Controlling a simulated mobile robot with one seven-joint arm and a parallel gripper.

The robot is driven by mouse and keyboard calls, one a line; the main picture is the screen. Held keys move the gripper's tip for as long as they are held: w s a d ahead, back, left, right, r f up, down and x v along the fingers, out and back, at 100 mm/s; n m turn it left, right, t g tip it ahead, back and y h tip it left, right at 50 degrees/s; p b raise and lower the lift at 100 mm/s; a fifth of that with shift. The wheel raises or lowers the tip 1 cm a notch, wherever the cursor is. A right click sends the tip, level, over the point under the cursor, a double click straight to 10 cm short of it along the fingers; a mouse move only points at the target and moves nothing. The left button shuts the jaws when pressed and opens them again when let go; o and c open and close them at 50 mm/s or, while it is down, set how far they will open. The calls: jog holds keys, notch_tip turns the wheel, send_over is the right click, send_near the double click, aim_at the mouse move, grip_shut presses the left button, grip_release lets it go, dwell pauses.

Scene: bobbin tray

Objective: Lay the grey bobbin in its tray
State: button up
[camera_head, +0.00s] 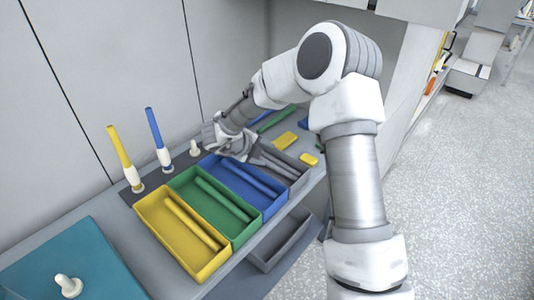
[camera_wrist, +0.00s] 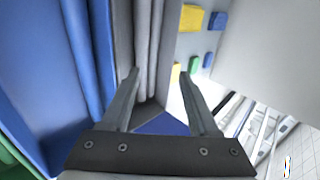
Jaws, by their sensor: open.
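The grey tray (camera_head: 297,183) stands at the right end of the tray row, partly hidden by my gripper (camera_head: 246,152). Long grey bobbins (camera_head: 272,162) lie lengthwise in it; they look like two side by side. In the wrist view the grey bobbins (camera_wrist: 148,40) run away from me, beyond and between my fingertips (camera_wrist: 160,76). My fingers are apart with nothing clasped between them. My gripper is low over the grey tray; whether a finger touches a bobbin or the tray cannot be told.
Yellow (camera_head: 207,274), green (camera_head: 246,239) and blue (camera_head: 276,207) trays each hold a bobbin. Yellow (camera_head: 119,148) and blue (camera_head: 155,129) bobbins stand upright on pegs behind. A white peg (camera_head: 195,147) stands bare. Small yellow blocks (camera_head: 285,140) lie right of the trays.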

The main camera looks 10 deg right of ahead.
jog(key=p+v, duration=0.7)
jog(key=v, duration=1.6)
jog(key=shift+p, duration=0.35)
jog(key=shift+s+a+r, duration=0.1)
jog(key=shift+s+a, duration=0.05)
